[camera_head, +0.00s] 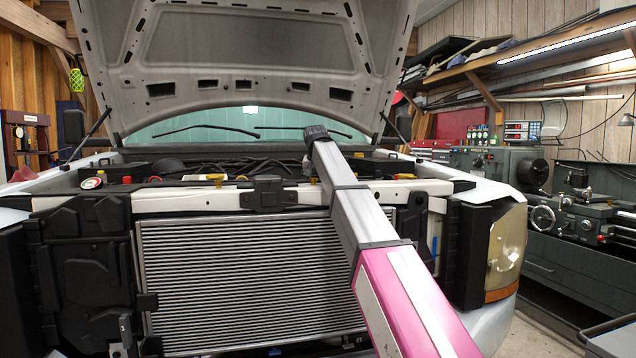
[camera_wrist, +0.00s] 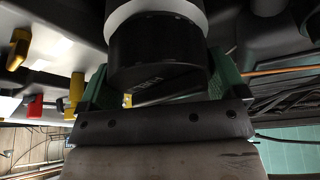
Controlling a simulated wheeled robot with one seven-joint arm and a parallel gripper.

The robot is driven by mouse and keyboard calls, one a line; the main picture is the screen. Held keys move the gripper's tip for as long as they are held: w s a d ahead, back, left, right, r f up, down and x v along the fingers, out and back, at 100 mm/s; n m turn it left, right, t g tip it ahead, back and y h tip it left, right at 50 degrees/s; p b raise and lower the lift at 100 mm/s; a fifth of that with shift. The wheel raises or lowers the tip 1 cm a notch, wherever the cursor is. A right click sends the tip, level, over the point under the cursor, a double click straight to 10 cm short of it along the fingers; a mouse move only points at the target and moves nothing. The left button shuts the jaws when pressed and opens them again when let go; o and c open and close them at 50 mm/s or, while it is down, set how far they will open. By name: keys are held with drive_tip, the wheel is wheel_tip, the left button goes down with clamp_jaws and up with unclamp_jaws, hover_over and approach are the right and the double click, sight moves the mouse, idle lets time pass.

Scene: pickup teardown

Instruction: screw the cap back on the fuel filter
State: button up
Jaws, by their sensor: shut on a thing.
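In the wrist view, a wide black round cap (camera_wrist: 155,50) with faint lettering on its face fills the upper middle. A white cylindrical part (camera_wrist: 150,8), which looks like the fuel filter body, sits directly against the cap's far side. I cannot tell whether its thread is engaged. My gripper (camera_wrist: 160,88) has green fingers on the left and right sides of the cap and is shut on it. In the head view my arm reaches over the radiator into the engine bay, and the gripper, cap and filter cannot be made out there.
The raised hood (camera_head: 245,50) stands over the engine bay. The radiator (camera_head: 240,280) and white front crossmember (camera_head: 180,200) lie below my arm. In the wrist view, yellow (camera_wrist: 18,50) and red (camera_wrist: 34,106) fittings are close on the left, and dark hoses (camera_wrist: 285,100) run on the right.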

drive_tip(key=m, duration=0.2)
drive_tip(key=m+h, duration=0.1)
drive_tip(key=m, duration=0.1)
drive_tip(key=shift+m+g+h, duration=0.3)
drive_tip(key=shift+m+g, duration=0.1)
drive_tip(key=m+h, duration=0.1)
drive_tip(key=m, duration=0.2)
drive_tip(key=shift+a+g, duration=0.1)
drive_tip(key=shift+g, duration=0.2)
drive_tip(key=o, duration=0.8)
drive_tip(key=shift+c, duration=0.2)
